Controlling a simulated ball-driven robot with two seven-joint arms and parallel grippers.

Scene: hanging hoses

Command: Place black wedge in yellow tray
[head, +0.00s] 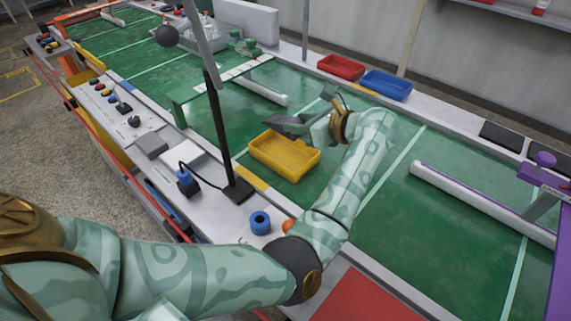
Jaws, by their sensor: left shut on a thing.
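The yellow tray (285,168) sits on the green conveyor surface near the middle of the head view. My left gripper (310,125) is above the tray's far edge. It is shut on a dark wedge-shaped piece, which looks like the black wedge (285,123) and points to the left. The wedge appears held above the tray's far rim, with no visible contact with the tray floor. The jaws partly hide the wedge's right end. My right gripper is not in view.
A red tray (341,67) and a blue tray (387,85) stand along the far edge. A black upright post (219,130) rises left of the yellow tray. A blue ring-shaped part (260,222) is on the near ledge.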

